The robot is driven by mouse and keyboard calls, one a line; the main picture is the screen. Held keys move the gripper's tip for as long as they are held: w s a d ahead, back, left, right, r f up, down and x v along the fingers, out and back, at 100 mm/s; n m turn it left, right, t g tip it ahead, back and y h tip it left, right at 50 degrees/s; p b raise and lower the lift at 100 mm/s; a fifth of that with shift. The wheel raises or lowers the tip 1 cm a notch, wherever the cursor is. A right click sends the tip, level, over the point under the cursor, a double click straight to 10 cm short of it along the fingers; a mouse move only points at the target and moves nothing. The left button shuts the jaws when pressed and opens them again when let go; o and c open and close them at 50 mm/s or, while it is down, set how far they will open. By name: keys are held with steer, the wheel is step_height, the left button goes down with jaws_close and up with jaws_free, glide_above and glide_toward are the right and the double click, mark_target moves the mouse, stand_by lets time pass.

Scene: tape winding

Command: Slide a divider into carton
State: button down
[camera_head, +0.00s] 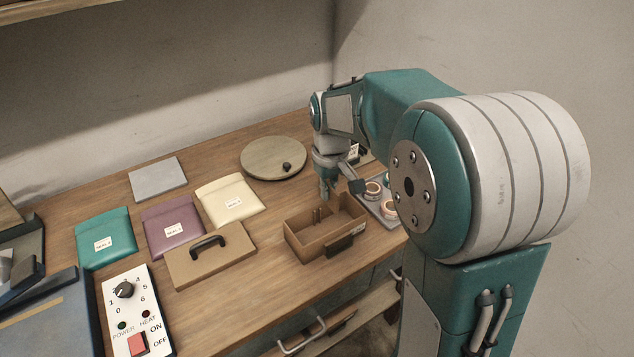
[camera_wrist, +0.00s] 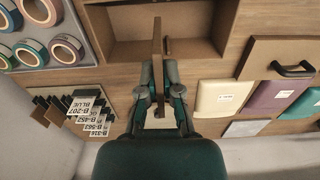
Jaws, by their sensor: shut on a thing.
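The open brown carton (camera_head: 300,243) stands on the bench near its front edge, with small upright pieces inside and a dark block on its front wall. In the wrist view the carton (camera_wrist: 120,52) lies beyond the fingers. My gripper (camera_head: 328,190) is over the carton's back side. In the wrist view my gripper (camera_wrist: 159,100) is shut on a thin brown divider (camera_wrist: 157,42), seen nearly edge-on. The divider points towards the carton and overlaps its opening in this view. I cannot tell whether its far edge is inside the carton. In the head view the divider is not clear.
A tray of tape rolls (camera_wrist: 40,45) is beside the carton. A rack of labelled cards (camera_wrist: 60,110) is behind it. A brown lid with a black handle (camera_head: 211,260), cream (camera_head: 229,203), purple (camera_head: 173,228) and teal pouches (camera_head: 106,240), and a round board (camera_head: 270,157) lie to the left.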

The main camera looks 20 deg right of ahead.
mark_target(328, 204)
steer(key=shift+d+f, duration=0.35)
steer(key=shift+f, duration=0.2)
steer(key=shift+a+f, duration=0.2)
steer(key=shift+f, duration=1.05)
steer(key=shift+a+f, duration=0.15)
steer(key=shift+f, duration=1.05)
steer(key=shift+a+f, duration=0.1)
steer(key=shift+f, duration=0.15)
steer(key=shift+a, duration=0.3)
steer(key=shift+d, duration=0.2)
steer(key=c, duration=0.7)
jaws_free()
